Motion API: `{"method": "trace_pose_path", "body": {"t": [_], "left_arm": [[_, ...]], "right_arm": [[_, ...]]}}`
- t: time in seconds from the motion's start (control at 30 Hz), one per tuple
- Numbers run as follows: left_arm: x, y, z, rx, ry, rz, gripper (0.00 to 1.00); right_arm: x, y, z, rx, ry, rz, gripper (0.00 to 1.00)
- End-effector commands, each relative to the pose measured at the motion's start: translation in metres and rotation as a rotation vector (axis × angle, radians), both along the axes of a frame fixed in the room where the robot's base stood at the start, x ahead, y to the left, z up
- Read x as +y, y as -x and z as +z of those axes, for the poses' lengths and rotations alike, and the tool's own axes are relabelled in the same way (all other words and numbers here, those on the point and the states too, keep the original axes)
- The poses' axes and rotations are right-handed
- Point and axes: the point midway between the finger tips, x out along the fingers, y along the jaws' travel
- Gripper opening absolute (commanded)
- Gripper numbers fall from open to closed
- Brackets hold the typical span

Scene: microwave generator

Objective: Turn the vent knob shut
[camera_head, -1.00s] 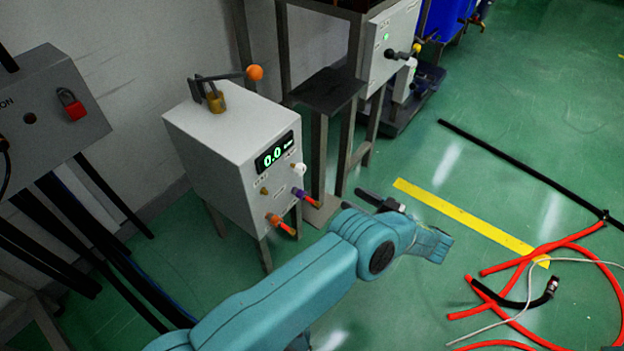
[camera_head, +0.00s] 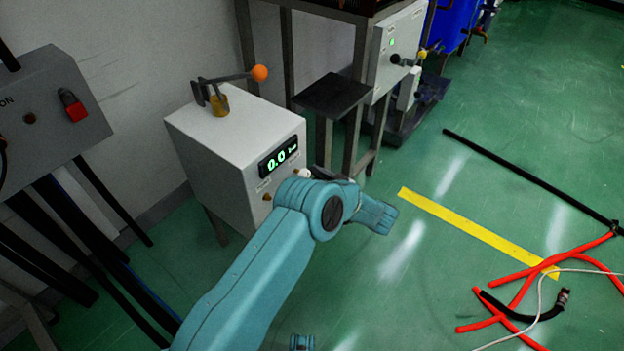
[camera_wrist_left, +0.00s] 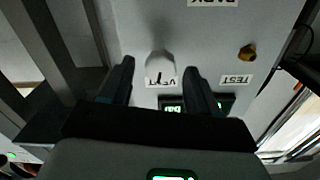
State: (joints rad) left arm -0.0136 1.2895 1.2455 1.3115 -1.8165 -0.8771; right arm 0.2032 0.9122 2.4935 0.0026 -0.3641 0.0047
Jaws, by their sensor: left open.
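The white vent knob (camera_wrist_left: 160,66) is on the face of the grey box, above an upside-down label (camera_wrist_left: 160,79) in the left wrist view. In the head view a small part of the white knob (camera_head: 305,173) shows just past my arm. My left gripper (camera_wrist_left: 156,68) is open, with one dark finger on each side of the knob in the wrist view. My forearm hides most of the gripper and the lower box face in the head view.
The grey box (camera_head: 215,140) has a green 0.0 display (camera_head: 279,157) and an orange-tipped lever (camera_head: 260,73) on top. A brass fitting (camera_wrist_left: 247,52) sits by the TEST label. A dark stand (camera_head: 333,95) is close to the right. Red hoses (camera_head: 520,270) lie on the floor.

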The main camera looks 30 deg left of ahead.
Motion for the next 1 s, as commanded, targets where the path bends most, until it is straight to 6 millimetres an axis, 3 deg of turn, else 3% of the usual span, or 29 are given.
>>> {"method": "trace_pose_path", "body": {"t": [0.23, 0.4, 0.77, 1.0], "left_arm": [[0.001, 0.000, 0.001, 0.000, 0.000, 0.000, 0.61], [0.001, 0.000, 0.000, 0.000, 0.000, 0.000, 0.05], [0.001, 0.000, 0.001, 0.041, -0.003, 0.001, 0.05], [0.000, -0.001, 0.002, 0.186, -0.015, 0.000, 0.05]], "right_arm": [[0.000, 0.000, 0.000, -0.002, 0.001, 0.000, 0.60], [0.000, 0.000, 0.000, -0.001, 0.000, 0.001, 0.60], [0.000, 0.002, 0.004, 0.005, -0.001, 0.001, 0.60], [0.002, 0.006, 0.013, 0.017, -0.003, 0.004, 0.60]]}}
